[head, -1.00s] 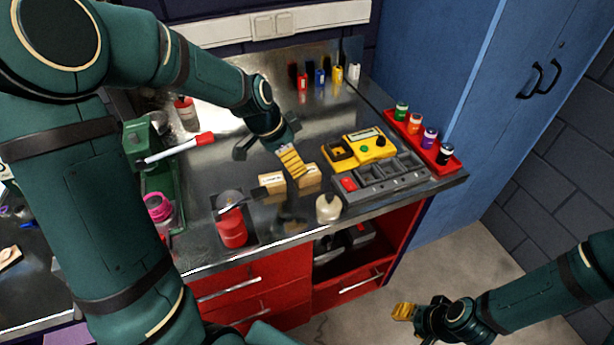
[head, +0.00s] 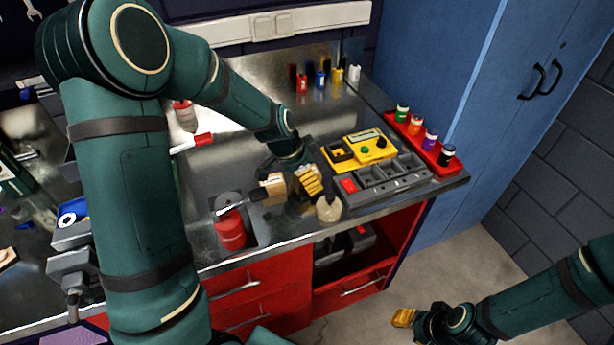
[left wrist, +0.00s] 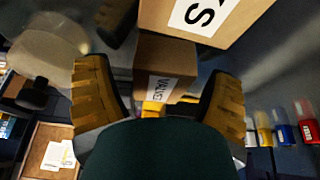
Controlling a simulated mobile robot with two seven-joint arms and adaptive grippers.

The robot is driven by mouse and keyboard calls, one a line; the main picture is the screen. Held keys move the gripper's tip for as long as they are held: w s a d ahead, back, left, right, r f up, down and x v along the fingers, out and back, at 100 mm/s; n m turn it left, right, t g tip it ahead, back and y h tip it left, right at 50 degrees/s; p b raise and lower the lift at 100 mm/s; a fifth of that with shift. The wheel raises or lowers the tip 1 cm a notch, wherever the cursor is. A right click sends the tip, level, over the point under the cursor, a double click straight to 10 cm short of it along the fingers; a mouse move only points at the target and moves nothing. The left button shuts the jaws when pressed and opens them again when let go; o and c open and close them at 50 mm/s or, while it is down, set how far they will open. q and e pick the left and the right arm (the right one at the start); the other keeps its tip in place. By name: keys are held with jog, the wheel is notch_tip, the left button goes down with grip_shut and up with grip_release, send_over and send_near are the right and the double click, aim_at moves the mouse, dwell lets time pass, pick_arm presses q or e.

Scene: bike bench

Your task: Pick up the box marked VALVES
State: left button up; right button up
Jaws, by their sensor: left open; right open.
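The box marked VALVES (left wrist: 165,52) is a small brown cardboard box with a white label. In the left wrist view it lies between the yellow fingers of my left gripper (left wrist: 160,78), with gaps on both sides. A nearer cardboard box (left wrist: 215,25) with a large "S" showing is at the top of that view. In the head view my left gripper (head: 300,186) is low over the bench among the boxes and hides part of them. One cardboard box (head: 273,188) shows left of its fingers; its label is unreadable. My right gripper (head: 404,318) is open and empty over the floor.
A cream bottle (head: 328,209) stands close by the left gripper, near the bench's front edge. A red can (head: 231,234) is at the left. A grey compartment tray (head: 385,184), a yellow meter (head: 372,147) and a red tray of small pots (head: 433,153) lie to the right.

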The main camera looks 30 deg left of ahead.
pick_arm(q)
jog(key=c, duration=1.3)
